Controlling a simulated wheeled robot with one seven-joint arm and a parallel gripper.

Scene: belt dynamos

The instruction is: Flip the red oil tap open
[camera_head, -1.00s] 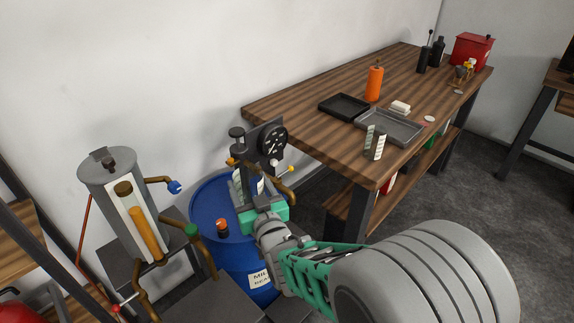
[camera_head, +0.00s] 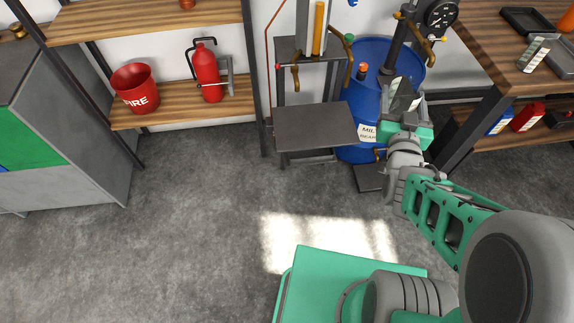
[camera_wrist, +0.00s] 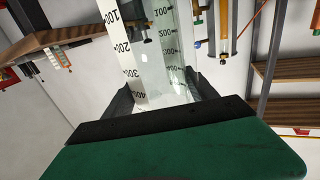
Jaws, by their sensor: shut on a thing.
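My gripper (camera_head: 403,108) is shut on a clear measuring beaker with black scale marks, and the beaker (camera_wrist: 152,62) fills the middle of the wrist view between the fingers (camera_wrist: 165,95). The beaker is in front of the blue drum in the head view. The oil tank stand is left of the drum. A small red tap end (camera_head: 278,66) shows on a brass pipe at the left of the stand, apart from my gripper. A green tap end (camera_head: 349,38) is on its right side, and a blue one (camera_head: 352,3) is at the top edge.
The blue drum (camera_head: 357,112) stands between the stand's dark platform (camera_head: 315,127) and the wooden workbench (camera_head: 487,55). A shelf on the left holds a red fire bucket (camera_head: 135,88) and an extinguisher (camera_head: 205,72). The grey floor (camera_head: 190,200) in front is clear.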

